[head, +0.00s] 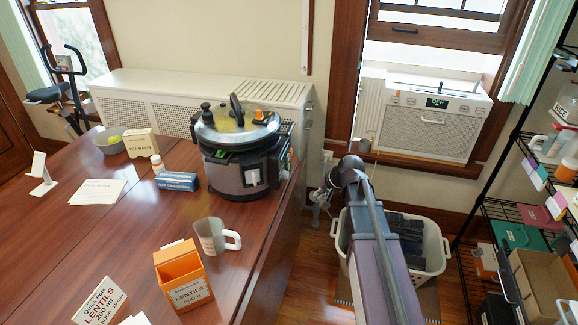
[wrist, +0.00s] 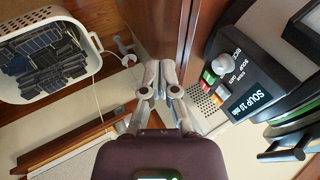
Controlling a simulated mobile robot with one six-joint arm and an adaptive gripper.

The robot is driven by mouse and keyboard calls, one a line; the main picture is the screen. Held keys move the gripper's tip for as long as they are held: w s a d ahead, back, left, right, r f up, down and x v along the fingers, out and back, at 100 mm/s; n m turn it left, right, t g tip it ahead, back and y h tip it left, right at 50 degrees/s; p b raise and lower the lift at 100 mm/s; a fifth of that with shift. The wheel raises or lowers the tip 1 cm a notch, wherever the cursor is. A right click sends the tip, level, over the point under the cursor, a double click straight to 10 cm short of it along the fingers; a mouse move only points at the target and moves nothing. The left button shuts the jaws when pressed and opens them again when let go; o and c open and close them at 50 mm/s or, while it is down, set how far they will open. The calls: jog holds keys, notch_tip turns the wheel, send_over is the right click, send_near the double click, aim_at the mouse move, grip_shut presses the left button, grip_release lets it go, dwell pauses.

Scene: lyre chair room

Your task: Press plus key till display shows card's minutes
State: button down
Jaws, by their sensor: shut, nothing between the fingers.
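The pressure cooker (head: 238,172) stands at the table's right end; its front panel (wrist: 262,72) fills the right of the wrist view. The display (wrist: 257,96) reads "SOUP 10 min". Beside it are a round knob (wrist: 226,63) and small green, red and white keys (wrist: 209,85); I cannot tell which is plus. The card (head: 100,302) at the table's front left reads "LENTILS 200 ml", with a small last line that looks like "SOUP 15 min". My gripper (wrist: 158,68) is shut and empty, left of the panel and apart from the keys. It also shows in the head view (head: 320,200).
On the table (head: 120,225) are an orange lentils box (head: 182,278), a measuring cup (head: 213,238), a blue box (head: 177,182) and a grey bowl (head: 110,143). A white basket (head: 437,245) stands on the floor right of the table. A wire shelf (head: 515,215) is at far right.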

aim_at(288, 158)
jog(key=w+d+m+t+y+b, duration=0.2)
jog(key=w+m+t+b, duration=0.2)
jog(key=w, duration=1.2)
jog(key=shift+d+r+m+t+y+b, duration=0.15)
jog(key=shift+d+m+t+y+b, duration=0.2)
jog(key=shift+m, duration=0.25)
jog(key=shift+a, duration=0.15)
jog(key=w+a, duration=0.2)
jog(key=a, duration=0.6)
jog(key=shift+w, duration=0.3)
jog(key=shift+w+a, duration=0.25)
jog(key=shift+a, duration=0.7)
dwell(1.2)
jog(key=shift+d, duration=0.1)
jog(key=shift+s+d, duration=0.25)
jog(key=shift+d, duration=0.45)
jog(key=shift+d, duration=0.15)
dwell(0.4)
